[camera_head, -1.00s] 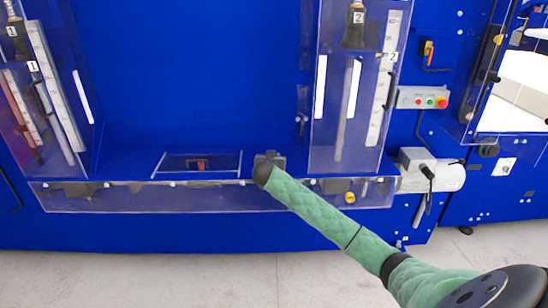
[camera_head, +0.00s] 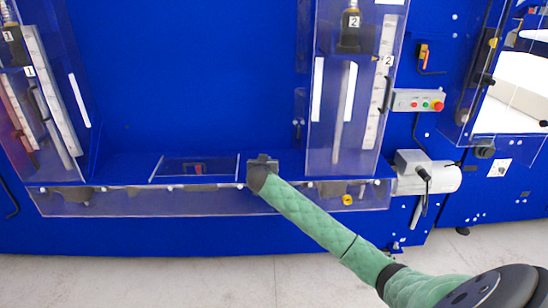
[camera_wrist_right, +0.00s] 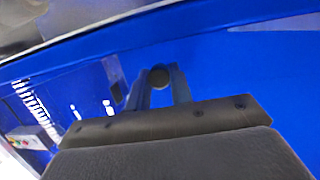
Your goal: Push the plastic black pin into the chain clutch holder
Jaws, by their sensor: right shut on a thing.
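My right gripper (camera_wrist_right: 159,80) shows in the wrist view with its two fingers close together on a small dark round piece. This looks like the end of the black pin (camera_wrist_right: 158,77); most of it is hidden. In the head view my green-sleeved right arm reaches to the blue machine's low ledge, and its dark wrist (camera_head: 259,176) hides the fingers. I cannot make out the chain clutch holder for sure. My left gripper is not in view.
The blue machine (camera_head: 200,80) fills the view. A clear low guard (camera_head: 120,203) runs along its front. Clear covers stand on both sides. A small red part (camera_head: 198,168) sits behind a slanted clear pane left of my wrist. A button box (camera_head: 418,101) is at right.

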